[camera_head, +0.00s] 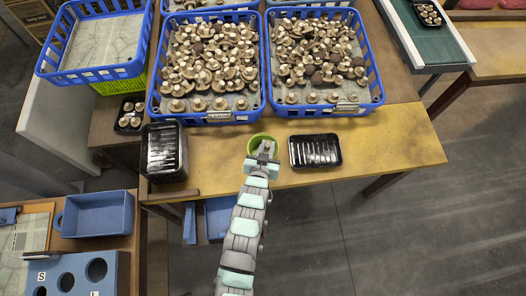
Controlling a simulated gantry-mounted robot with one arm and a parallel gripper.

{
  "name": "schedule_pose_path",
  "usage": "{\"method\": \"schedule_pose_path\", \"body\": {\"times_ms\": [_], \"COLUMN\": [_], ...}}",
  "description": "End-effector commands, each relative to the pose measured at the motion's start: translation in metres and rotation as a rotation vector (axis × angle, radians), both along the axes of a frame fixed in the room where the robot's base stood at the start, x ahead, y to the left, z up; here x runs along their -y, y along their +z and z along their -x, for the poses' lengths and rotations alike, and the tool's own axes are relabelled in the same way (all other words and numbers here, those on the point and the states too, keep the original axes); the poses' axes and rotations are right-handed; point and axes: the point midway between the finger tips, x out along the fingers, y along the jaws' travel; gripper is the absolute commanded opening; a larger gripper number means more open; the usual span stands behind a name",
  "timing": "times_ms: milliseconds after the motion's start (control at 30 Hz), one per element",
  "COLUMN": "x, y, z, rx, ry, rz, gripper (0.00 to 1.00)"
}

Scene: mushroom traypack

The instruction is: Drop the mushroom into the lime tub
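The lime tub (251,146) is a small round green container on the yellow-brown table, below the gap between two blue crates. My gripper (266,148) is over the tub and hides part of its inside and front. The fingers are too small to tell whether they are open or shut. I cannot make out a single mushroom in the gripper or in the tub. Many brown and pale mushrooms fill the left blue crate (154,100) and the right blue crate (377,92) behind the tub.
A black tray (315,164) lies right of the tub. A stack of black trays (164,152) stands at the left. A small dark punnet (130,115) holds mushrooms farther left. The table (400,140) is clear at the right.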

Motion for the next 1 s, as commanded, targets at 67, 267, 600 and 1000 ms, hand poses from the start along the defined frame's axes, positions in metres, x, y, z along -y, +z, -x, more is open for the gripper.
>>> {"method": "schedule_pose_path", "body": {"times_ms": [67,267,600,1000], "x": [0.000,0.000,-0.002,-0.012], "y": [0.000,0.000,0.001,0.028], "z": [0.000,0.000,0.004,0.062], "rx": [0.000,0.000,-0.001,-0.002], "ry": [0.000,0.000,0.001,0.003], "rz": [0.000,0.000,-0.001,-0.002], "gripper": [0.27,0.43,0.43,0.43]}}
